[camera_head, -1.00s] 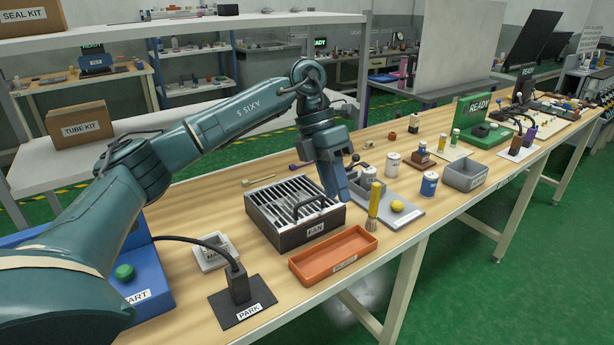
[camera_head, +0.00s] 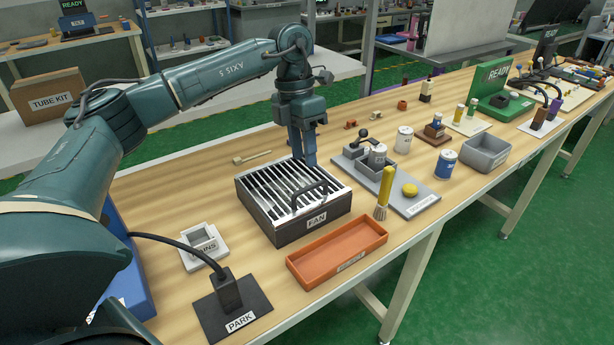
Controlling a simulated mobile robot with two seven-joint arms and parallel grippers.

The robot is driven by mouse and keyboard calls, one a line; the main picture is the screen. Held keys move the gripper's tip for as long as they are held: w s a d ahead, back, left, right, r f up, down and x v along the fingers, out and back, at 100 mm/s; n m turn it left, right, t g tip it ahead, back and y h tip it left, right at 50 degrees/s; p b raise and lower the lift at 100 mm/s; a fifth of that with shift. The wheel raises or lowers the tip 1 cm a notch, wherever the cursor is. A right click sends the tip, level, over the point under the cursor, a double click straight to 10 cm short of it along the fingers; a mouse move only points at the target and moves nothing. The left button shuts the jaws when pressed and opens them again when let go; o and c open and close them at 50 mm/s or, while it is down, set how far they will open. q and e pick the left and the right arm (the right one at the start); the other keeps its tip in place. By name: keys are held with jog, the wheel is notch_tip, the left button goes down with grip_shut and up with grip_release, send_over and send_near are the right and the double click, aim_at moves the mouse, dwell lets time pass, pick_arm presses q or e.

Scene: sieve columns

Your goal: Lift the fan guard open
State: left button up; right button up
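The fan unit is a dark box labelled FAN (camera_head: 316,220) on the wooden bench. Its guard (camera_head: 268,192), a light slatted grille, lies flat across the top. A dark arched handle (camera_head: 311,187) stands on the guard's right part. My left gripper (camera_head: 304,160) points down at the far edge of the box, behind the handle in the head view. Its fingers look close together, but I cannot tell whether there is a gap. Whether it touches the guard is unclear. My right gripper is not in view.
An orange tray (camera_head: 337,277) lies in front of the box. A yellow-handled brush (camera_head: 386,185) stands to its right, beside a grey plate (camera_head: 428,201) with several items. A PARK block (camera_head: 228,295) with a black cable and a small light-grey holder (camera_head: 190,262) are at left.

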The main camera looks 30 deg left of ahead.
aim_at(308, 187)
pick_arm(q)
jog(key=f, duration=0.4)
jog(key=d+f, duration=0.1)
jog(key=f, duration=0.1)
jog(key=shift+s+f, duration=0.1)
jog(key=shift+s, duration=0.1)
grip_shut()
dwell(0.4)
